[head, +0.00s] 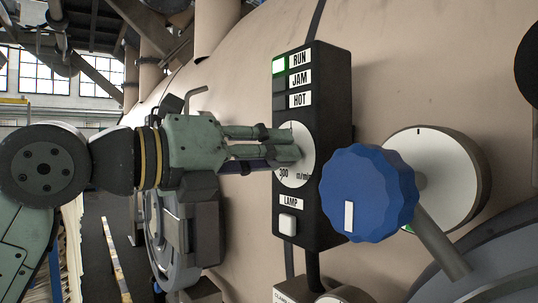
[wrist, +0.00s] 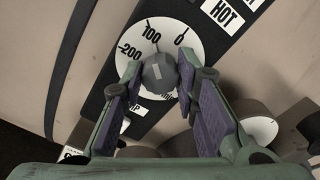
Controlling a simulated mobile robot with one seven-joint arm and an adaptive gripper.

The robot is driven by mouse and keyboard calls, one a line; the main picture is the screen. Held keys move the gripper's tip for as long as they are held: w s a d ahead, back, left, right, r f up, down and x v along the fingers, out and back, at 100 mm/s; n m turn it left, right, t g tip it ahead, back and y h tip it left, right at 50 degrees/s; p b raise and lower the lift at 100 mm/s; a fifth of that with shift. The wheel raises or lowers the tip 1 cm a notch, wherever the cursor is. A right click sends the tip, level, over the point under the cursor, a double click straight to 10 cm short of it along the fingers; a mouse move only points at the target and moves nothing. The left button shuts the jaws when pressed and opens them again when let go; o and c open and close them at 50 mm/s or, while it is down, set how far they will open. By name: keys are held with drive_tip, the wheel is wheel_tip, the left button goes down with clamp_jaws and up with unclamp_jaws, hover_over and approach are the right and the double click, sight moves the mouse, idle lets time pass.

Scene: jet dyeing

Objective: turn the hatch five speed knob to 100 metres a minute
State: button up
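The speed knob (wrist: 158,78) is a small grey knob at the centre of a white dial (wrist: 197,42) in the wrist view. The dial shows marks 0, 100 and 200 there; 300 and "m/min" show on the dial (head: 304,165) in the head view. I cannot tell for sure which mark the knob points to. My gripper (wrist: 160,76) is open, with one finger on each side of the knob and small gaps visible. In the head view my gripper (head: 297,143) reaches the dial from the left and hides the knob.
The dial sits on a black panel (head: 339,110) with RUN, JAM and HOT labels; the RUN light (head: 280,65) is green. A white button (head: 287,225) is under LAMP. A large blue handwheel (head: 380,190) stands out close to the panel's right, before a round white disc (head: 455,165).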

drive_tip(key=o, duration=0.4)
drive_tip(key=shift+a, duration=0.1)
drive_tip(key=v, duration=1.2)
